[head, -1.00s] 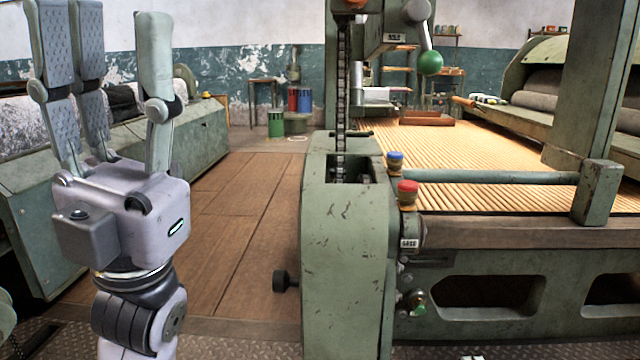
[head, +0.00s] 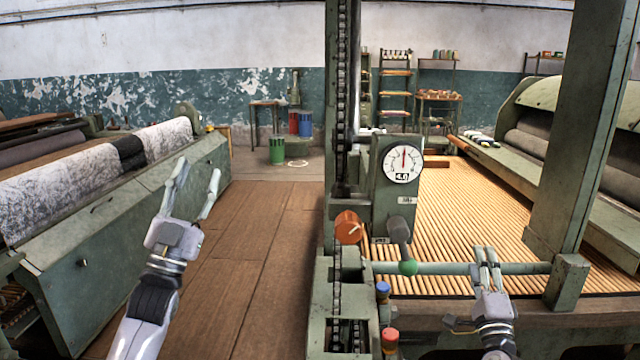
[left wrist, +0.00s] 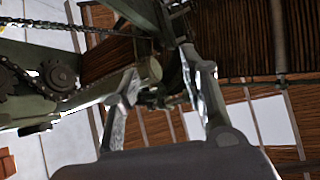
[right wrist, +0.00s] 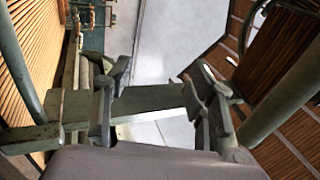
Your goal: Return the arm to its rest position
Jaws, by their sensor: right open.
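My left gripper (head: 197,180) is raised over the wooden floor to the left of the green machine post, its fingers spread apart and empty. Its fingers also stand apart in the left wrist view (left wrist: 165,90), with nothing between them. My right gripper (head: 485,255) is at the lower right, by the green rail and in front of the slatted bed. Its fingers look close together in the head view, but the right wrist view (right wrist: 150,95) shows them apart, with nothing held. Whether it touches the rail cannot be told.
The machine post carries a dial (head: 403,163), an orange knob (head: 348,228) and a green-ball lever (head: 407,267). Blue (head: 383,290) and red (head: 390,338) buttons sit below. The slatted bed (head: 450,215) lies right. A fabric roll (head: 60,185) lies left. Wooden floor (head: 265,220) is clear between.

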